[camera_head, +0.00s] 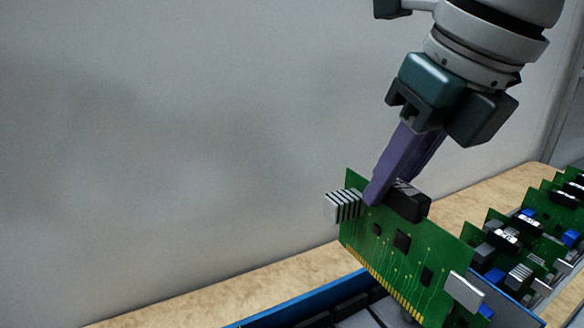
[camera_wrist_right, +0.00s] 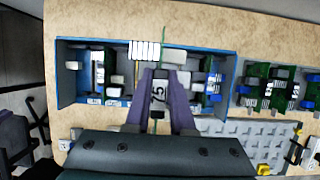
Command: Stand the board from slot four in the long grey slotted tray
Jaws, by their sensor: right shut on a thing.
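My right gripper (camera_head: 378,192) is shut on the top edge of a green circuit board (camera_head: 400,249). The board has a gold contact edge, a silver finned block and black parts, and hangs tilted above the blue bin (camera_head: 300,307). In the right wrist view my purple fingers (camera_wrist_right: 159,108) close on the board, seen edge-on, with a black part (camera_wrist_right: 159,92) marked "75" between them. A grey slotted tray (camera_wrist_right: 240,128) lies right of the gripper there, with rows of notches. My left gripper is not in view.
The blue bin (camera_wrist_right: 232,62) in the right wrist view holds other boards and parts. Several green boards (camera_head: 537,225) stand in a row to the right. The wooden bench (camera_head: 225,288) has a bare strip along the grey wall (camera_head: 170,150).

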